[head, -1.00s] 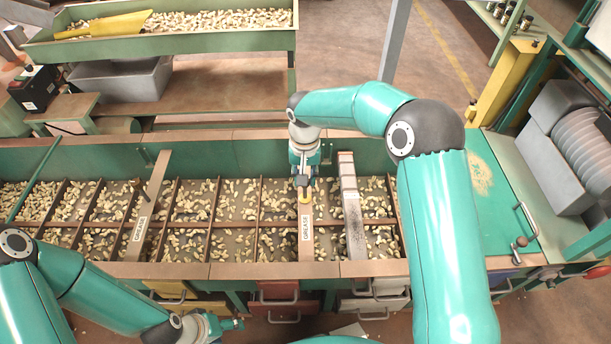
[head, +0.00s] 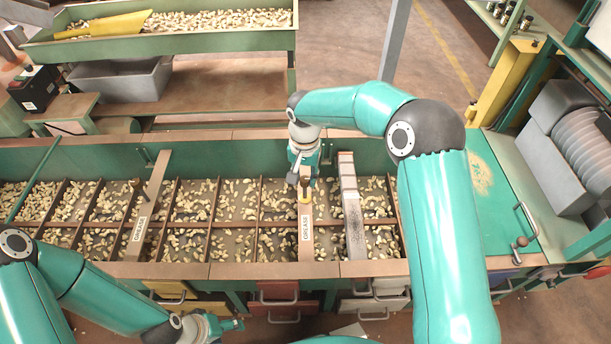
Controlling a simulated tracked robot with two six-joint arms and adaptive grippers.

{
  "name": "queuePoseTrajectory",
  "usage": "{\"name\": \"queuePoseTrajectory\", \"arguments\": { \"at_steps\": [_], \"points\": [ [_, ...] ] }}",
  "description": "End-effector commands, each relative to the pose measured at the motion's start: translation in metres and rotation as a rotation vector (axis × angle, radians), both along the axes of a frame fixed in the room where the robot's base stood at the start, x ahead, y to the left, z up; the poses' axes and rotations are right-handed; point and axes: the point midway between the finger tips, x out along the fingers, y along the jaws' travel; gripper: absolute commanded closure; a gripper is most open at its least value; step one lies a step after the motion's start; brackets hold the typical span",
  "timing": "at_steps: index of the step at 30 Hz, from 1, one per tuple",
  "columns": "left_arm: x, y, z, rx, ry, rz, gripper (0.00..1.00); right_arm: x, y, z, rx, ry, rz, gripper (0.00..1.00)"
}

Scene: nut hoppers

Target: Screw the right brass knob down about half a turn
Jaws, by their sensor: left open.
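The right brass knob (head: 304,196) stands on the right crossbar (head: 306,238), which carries a "GREASE" label. Only a small yellow and brown part of it shows under the gripper. My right gripper (head: 304,184) points down right at the knob from above. Its small fingers are partly hidden, and I cannot tell whether they grip the knob. A second, dark knob (head: 136,184) stands on the left crossbar (head: 145,212), also labelled "GREASE". My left gripper (head: 236,324) is open and empty, low in front of the hopper bench, away from both knobs.
The long green hopper bench (head: 235,150) holds several compartments of nuts. A grey, dusty bar (head: 351,205) crosses the bench just right of the right crossbar. Drawers with handles (head: 280,300) line the front. A nut trough with a yellow scoop (head: 105,24) stands behind.

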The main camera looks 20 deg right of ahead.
Motion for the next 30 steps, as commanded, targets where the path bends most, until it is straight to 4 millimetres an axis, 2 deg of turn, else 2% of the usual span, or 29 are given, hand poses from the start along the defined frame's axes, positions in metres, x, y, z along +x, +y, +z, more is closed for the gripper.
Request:
{"name": "queuePoseTrajectory", "arguments": {
  "at_steps": [1,3,11,16,20,30],
  "points": [
    [0.0,0.0,0.0,0.0,0.0,0.0,0.4,0.0,0.0,0.0,-0.001,-0.001,0.0,0.55],
    [0.0,0.0,0.0,0.0,0.0,0.0,0.4,0.0,0.0,0.0,0.0,0.0,0.0,0.47],
    [0.0,0.0,0.0,0.0,0.0,0.0,0.4,0.0,0.0,0.0,0.001,0.001,0.001,0.47],
    [0.0,0.0,0.001,0.0,0.0,0.0,0.4,0.001,0.0,0.009,0.001,-0.003,0.0,0.47],
    [0.0,0.0,0.001,0.0,0.0,0.0,0.4,0.001,0.0,0.027,0.0,-0.004,0.0,0.47],
    [0.0,0.0,0.0,0.0,0.0,0.0,0.4,0.0,0.0,0.094,0.002,-0.003,0.0,0.47]
  ]
}}
